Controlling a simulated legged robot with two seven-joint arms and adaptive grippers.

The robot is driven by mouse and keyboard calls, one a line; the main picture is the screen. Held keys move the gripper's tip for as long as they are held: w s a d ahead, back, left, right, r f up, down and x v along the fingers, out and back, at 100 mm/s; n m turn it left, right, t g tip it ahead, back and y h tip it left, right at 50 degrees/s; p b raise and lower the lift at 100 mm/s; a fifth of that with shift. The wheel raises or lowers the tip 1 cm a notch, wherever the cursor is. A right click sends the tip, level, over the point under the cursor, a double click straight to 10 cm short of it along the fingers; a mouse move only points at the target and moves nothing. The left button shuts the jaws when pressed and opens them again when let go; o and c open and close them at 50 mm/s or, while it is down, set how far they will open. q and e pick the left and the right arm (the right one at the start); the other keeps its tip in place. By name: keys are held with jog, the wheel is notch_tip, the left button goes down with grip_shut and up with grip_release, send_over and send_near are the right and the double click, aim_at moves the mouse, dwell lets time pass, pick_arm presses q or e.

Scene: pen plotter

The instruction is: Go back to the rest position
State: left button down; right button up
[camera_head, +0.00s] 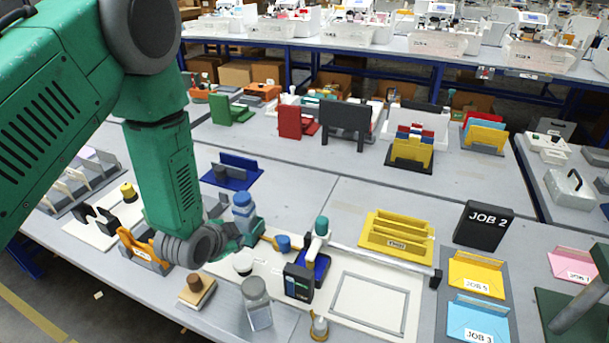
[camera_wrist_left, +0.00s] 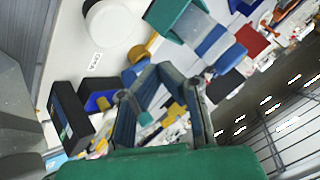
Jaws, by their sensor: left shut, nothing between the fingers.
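My left arm comes in from the upper left in the head view and hangs over the near table. My left gripper (camera_head: 243,240) is just left of the pen plotter, in front of a blue-topped bottle (camera_head: 243,208). Its fingers are shut and empty; they also show in the left wrist view (camera_wrist_left: 163,75). The plotter has a white bed with a grey rectangular frame (camera_head: 335,300), a blue carriage (camera_head: 316,266) and a black box (camera_head: 298,283). It is unclear whether the gripper touches anything. My right gripper is out of view.
A clear jar (camera_head: 256,303) and a wooden block (camera_head: 197,290) stand near the front edge. An orange holder (camera_head: 143,252) is close to my wrist. A yellow rack (camera_head: 398,237), a JOB 2 sign (camera_head: 483,226) and envelopes (camera_head: 478,276) are on the right. Bare tabletop lies behind the plotter.

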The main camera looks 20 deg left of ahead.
pick_arm(q)
jog(key=s+f+n+g, duration=0.1)
jog(key=s+f, duration=0.1)
jog(key=s, duration=0.3)
jog(key=s+d+f+n+g, duration=0.1)
jog(key=s+f+n+g, duration=0.1)
jog(key=s, duration=0.3)
jog(key=s+f+n+g, duration=0.1)
jog(key=s+f, duration=0.3)
jog(key=s, duration=0.1)
jog(key=shift+s+d+f+n+g, duration=0.15)
jog(key=shift+s+n+g, duration=0.15)
jog(key=shift+s, duration=0.05)
jog(key=s+d+f+n+g, duration=0.15)
jog(key=s+n+g, duration=0.35)
jog(key=s, duration=1.2)
notch_tip(320, 180, down, 11)
jog(key=w+m+t+b, duration=0.1)
jog(key=w+b, duration=0.2)
jog(key=b, duration=0.8)
jog(key=shift+d+f, duration=0.15)
jog(key=shift+d, duration=0.3)
